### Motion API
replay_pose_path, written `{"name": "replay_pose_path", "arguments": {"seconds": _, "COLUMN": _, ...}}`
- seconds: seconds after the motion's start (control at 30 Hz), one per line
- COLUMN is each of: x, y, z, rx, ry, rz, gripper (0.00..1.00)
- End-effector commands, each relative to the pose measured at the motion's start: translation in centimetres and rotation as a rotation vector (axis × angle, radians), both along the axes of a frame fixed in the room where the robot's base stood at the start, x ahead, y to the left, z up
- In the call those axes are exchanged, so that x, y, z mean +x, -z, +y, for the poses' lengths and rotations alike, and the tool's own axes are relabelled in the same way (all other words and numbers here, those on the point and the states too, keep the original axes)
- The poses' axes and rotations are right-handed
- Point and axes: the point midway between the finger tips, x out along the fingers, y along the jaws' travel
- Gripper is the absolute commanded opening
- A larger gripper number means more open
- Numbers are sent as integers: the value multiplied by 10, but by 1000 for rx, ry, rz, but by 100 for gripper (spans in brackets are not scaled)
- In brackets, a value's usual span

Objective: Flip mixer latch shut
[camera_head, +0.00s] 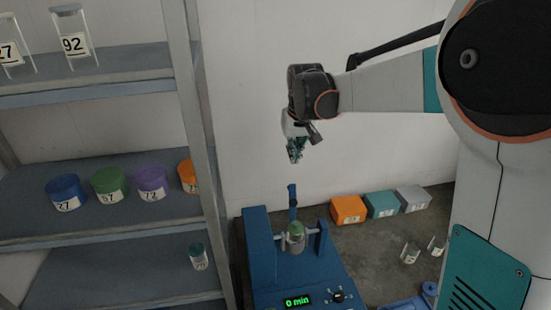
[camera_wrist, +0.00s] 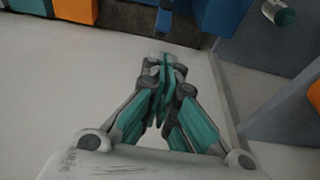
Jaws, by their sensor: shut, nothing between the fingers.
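The mixer is a blue machine (camera_head: 256,256) standing low, with a green "0 min" display (camera_head: 297,301) and a dark knob at its front. A clear jar with a green lid (camera_head: 296,236) sits in its holder between blue posts. The latch (camera_head: 292,200) is a blue lever standing upright behind the jar, so it is raised. My gripper (camera_head: 295,157) points down above the latch, with a clear gap between them. In the wrist view my fingers (camera_wrist: 165,65) are shut together and empty.
A grey shelf rack (camera_head: 195,150) with several coloured bowls and jars stands left of the mixer. Orange (camera_head: 347,211), teal and grey boxes lie along the wall to the right. Two small jars stand on the floor at right. The air around my gripper is clear.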

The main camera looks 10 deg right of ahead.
Motion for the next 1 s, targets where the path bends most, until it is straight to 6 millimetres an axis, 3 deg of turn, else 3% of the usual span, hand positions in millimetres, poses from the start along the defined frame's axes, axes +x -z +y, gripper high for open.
{"name": "replay_pose_path", "arguments": {"seconds": 0.2, "x": 45, "y": 15, "z": 1, "rx": 0, "ry": 0, "rz": 54, "gripper": 0}}
{"name": "replay_pose_path", "arguments": {"seconds": 0.43, "x": 74, "y": 35, "z": 2, "rx": 0, "ry": -1, "rz": 95, "gripper": 0}}
{"name": "replay_pose_path", "arguments": {"seconds": 1.0, "x": 83, "y": 45, "z": 2, "rx": -1, "ry": -1, "rz": 111, "gripper": 0}}
